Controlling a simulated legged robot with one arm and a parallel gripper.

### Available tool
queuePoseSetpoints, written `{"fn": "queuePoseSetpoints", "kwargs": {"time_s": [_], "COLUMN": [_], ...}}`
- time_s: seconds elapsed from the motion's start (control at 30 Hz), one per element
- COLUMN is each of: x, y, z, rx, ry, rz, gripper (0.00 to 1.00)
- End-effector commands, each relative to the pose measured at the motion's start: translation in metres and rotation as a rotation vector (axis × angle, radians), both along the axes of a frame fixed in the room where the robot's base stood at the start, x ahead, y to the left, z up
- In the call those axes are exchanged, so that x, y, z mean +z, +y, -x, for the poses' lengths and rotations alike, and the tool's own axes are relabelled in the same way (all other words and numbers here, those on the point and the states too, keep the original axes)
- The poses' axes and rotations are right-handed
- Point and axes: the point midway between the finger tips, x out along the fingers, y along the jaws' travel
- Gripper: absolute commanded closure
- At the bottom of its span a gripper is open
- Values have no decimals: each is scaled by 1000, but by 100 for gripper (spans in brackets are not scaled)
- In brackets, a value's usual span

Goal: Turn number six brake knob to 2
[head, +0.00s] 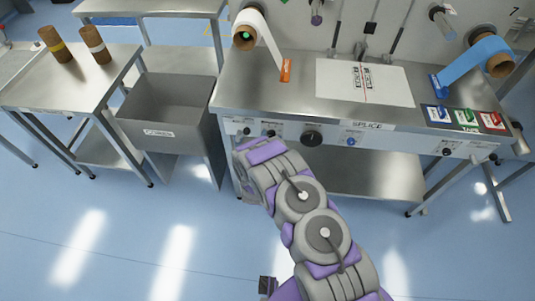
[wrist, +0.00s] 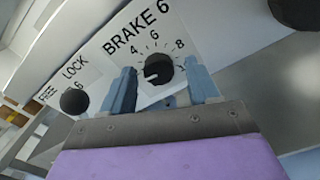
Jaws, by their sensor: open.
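The number six brake knob (wrist: 160,68) is a black round knob under the label "BRAKE 6" in the wrist view. Its white pointer mark faces lower left; the numbers 4, 6 and 8 show around it, and the 2 is not visible. My gripper (wrist: 162,82) is open, with one blue-grey finger on each side of the knob. I cannot tell whether the fingers touch it. In the head view the small black knob (head: 270,133) is on the table's front panel, just beyond my wrist, and the fingertips are hidden.
A black lock knob (wrist: 74,102) is left of the brake knob. A larger black knob (head: 312,138) and a blue knob (head: 351,141) are on the panel to the right. A grey bin (head: 170,110) stands left of the splice table (head: 300,95).

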Motion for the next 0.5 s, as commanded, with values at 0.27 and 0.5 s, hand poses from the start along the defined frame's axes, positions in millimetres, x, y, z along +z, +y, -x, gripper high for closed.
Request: {"fn": "queuePoseSetpoints", "kwargs": {"time_s": [0.27,0.5], "x": [1,0], "y": [5,6], "z": [54,100], "rx": [7,5], "ry": [5,4], "rz": [6,6], "gripper": [40,40]}}
